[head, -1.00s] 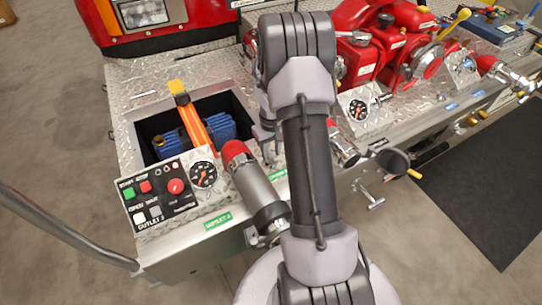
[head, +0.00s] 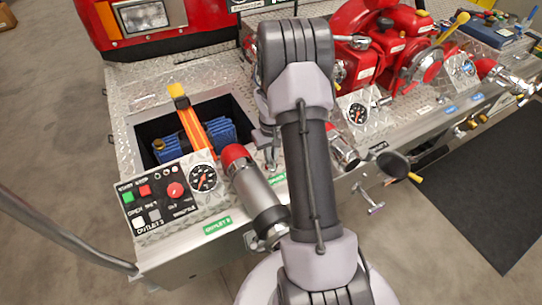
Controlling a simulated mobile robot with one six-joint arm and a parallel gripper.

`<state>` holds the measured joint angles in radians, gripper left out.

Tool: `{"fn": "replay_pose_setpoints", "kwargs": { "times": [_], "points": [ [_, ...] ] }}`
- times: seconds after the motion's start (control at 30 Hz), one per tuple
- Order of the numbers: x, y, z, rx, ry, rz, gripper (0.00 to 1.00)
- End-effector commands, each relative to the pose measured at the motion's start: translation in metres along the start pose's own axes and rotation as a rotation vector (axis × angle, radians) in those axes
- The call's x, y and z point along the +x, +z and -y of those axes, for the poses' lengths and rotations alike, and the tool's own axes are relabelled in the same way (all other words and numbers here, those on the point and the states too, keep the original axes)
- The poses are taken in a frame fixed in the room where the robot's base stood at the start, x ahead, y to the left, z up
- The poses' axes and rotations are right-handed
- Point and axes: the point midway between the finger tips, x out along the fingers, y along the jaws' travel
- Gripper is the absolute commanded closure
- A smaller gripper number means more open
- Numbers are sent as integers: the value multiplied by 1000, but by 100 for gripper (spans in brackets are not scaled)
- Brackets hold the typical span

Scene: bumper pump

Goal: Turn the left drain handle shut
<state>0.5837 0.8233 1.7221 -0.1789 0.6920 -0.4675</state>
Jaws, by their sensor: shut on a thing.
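My gripper (head: 268,138) shows only in part, as a dark grey shape left of my arm. It points down over the metal deck behind the front panel. It is shut on a small silver piece (head: 271,158), which I take to be the left drain handle; my gripper and arm hide most of it, so its angle cannot be read. Another silver T-shaped handle (head: 370,198) sticks out from the front of the bumper, to the right of my arm.
A red-tipped outlet pipe (head: 252,185) lies left of my arm, beside a gauge (head: 203,178) and a button panel (head: 160,195). A red pump (head: 385,55) stands at the back right. A silver rail (head: 70,235) curves along the left. Floor is free in front of the bumper.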

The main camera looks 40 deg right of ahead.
Motion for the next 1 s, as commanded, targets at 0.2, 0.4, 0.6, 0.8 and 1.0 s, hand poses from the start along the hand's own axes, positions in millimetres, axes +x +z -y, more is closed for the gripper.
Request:
{"fn": "replay_pose_setpoints", "kwargs": {
  "times": [0.2, 0.4, 0.6, 0.8, 1.0],
  "points": [
    [1, 0, 0, 145, 0, 1, 100],
    [1, 0, 0, 332, 0, 0, 100],
    [1, 0, 0, 522, 0, -1, 100],
    [1, 0, 0, 712, 0, -1, 100],
    [1, 0, 0, 902, 0, 0, 100]
  ]
}}
